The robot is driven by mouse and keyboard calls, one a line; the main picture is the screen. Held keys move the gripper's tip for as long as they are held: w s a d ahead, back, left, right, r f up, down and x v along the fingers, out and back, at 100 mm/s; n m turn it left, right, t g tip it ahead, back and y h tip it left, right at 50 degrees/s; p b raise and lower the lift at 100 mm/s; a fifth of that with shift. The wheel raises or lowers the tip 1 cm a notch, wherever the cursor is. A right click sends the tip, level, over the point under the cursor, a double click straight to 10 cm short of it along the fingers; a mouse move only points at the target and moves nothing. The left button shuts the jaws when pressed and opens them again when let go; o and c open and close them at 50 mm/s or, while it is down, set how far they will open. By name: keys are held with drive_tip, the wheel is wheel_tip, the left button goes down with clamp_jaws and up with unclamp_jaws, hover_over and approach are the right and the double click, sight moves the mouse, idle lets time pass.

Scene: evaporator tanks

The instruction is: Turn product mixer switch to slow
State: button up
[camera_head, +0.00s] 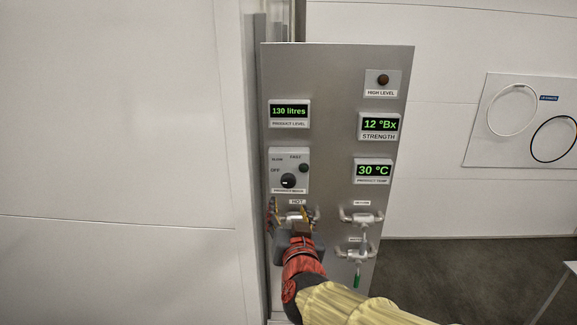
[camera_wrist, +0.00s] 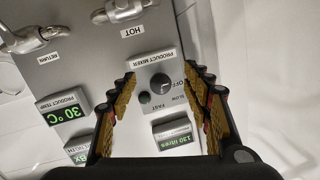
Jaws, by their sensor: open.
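The product mixer switch (camera_head: 288,181) is a round black knob on a light plate on the grey control panel (camera_head: 335,75). OFF is to its left, SLOW at upper left and FAST above. Its pointer is too small to read surely. In the wrist view, which is upside down, the knob (camera_wrist: 161,84) shows between the fingers. My gripper (camera_head: 291,213) is open and empty, just below the knob in the head view, over the HOT valve area. In the wrist view the gripper (camera_wrist: 161,74) has one finger on each side of the switch plate, with no clear contact.
A dark round lamp (camera_head: 304,168) sits at the upper right of the knob. The 130 litres display (camera_head: 289,111) is above it. Metal valve handles (camera_head: 361,218) stick out at the lower right.

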sight(288, 184)
drive_tip(key=w+h, duration=0.1)
drive_tip(key=w, duration=0.2)
drive_tip(key=w+r+m+t+p, duration=0.1)
drive_tip(key=w, duration=0.2)
drive_tip(key=w+r+h+p, duration=0.1)
drive_tip(key=w, duration=0.2)
drive_tip(key=shift+a+r+m+t+h, duration=0.2)
drive_tip(key=shift+r+m+t+h, duration=0.05)
drive_tip(key=shift+m+t+h, duration=0.05)
drive_tip(key=shift+s, duration=0.1)
drive_tip(key=shift+c, duration=1.2)
drive_tip(key=c, duration=0.9)
